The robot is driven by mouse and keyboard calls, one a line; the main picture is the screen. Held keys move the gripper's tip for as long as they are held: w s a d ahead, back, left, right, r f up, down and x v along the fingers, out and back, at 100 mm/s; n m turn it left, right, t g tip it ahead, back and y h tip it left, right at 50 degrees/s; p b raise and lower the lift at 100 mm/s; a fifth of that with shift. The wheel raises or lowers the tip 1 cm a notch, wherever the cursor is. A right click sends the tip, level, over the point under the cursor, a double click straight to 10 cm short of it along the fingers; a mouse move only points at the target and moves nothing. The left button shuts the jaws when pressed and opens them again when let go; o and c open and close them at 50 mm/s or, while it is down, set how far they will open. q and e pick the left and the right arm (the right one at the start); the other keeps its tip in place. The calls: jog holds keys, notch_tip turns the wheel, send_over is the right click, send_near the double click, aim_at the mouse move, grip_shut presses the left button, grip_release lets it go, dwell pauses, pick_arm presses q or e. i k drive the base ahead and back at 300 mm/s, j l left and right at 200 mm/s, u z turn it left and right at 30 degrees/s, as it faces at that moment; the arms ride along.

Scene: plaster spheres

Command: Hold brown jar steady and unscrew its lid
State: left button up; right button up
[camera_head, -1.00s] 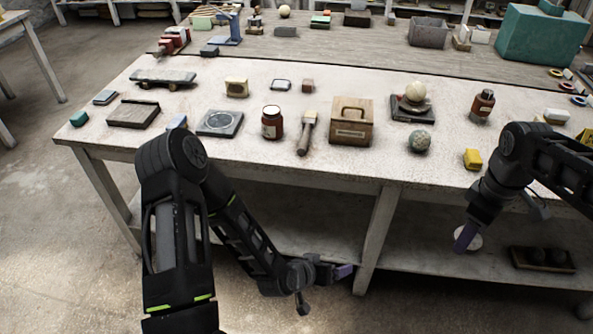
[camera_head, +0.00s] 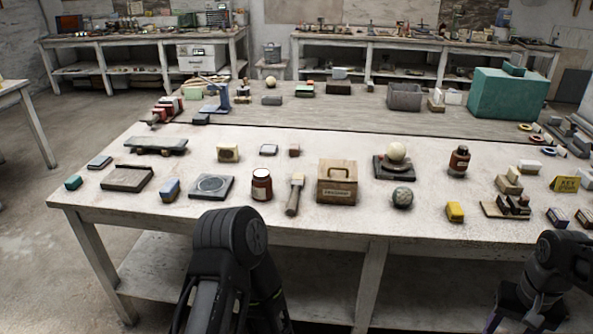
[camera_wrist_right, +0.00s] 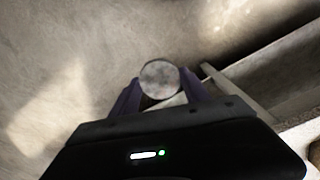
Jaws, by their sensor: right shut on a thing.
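A red-brown jar (camera_head: 261,186) with a pale top stands upright on the white table, left of the wooden box. A brown bottle-like jar (camera_head: 459,162) with a dark cap stands farther right. My right gripper (camera_wrist_right: 160,88) is shut on a round, mottled grey-white thing (camera_wrist_right: 159,77), held between its purple fingers. I cannot tell if that thing is a lid. In the head view my right arm is low at the right, in front of the table, away from both jars. My left arm rises at the bottom middle; its gripper is out of view.
A wooden-handled tool (camera_head: 295,196) and a wooden box (camera_head: 337,182) stand close right of the red-brown jar. A grey square plate (camera_head: 211,188) lies to its left. A mottled ball (camera_head: 402,198) and a yellow block (camera_head: 455,212) are near the front edge. The table's front strip is mostly clear.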

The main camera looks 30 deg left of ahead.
aim_at(262, 184)
jog(key=i+j+u, duration=0.1)
jog(key=u, duration=0.35)
jog(key=i+j+u, duration=0.15)
jog(key=u, duration=0.3)
jog(key=i+j+u, duration=0.1)
jog(key=u, duration=0.4)
jog(key=i+l+u, duration=0.1)
jog(key=i+u, duration=0.4)
jog(key=i, duration=1)
